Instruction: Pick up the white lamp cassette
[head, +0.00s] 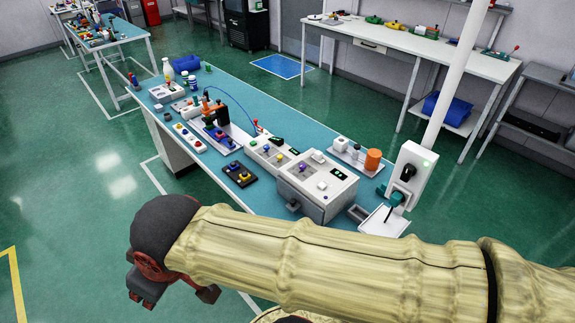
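No part is clearly marked as the lamp cassette. A small white block (341,144) stands on a white tray (358,162) near the right end of the teal bench, beside an orange cylinder; it may be the cassette, but it is too small to be sure. Another small white block (318,156) sits on top of the grey-white box unit (322,200). My gripper (178,292) hangs at the lower left, in front of the bench and well apart from both blocks. Its dark fingers look spread, with nothing visible between them.
The teal bench (262,117) carries several fixtures, button panels, bottles and a blue cable. A white post with a switch box (408,175) stands at its right end. My arm crosses the lower foreground and hides the floor there. Green floor (75,190) is clear at left.

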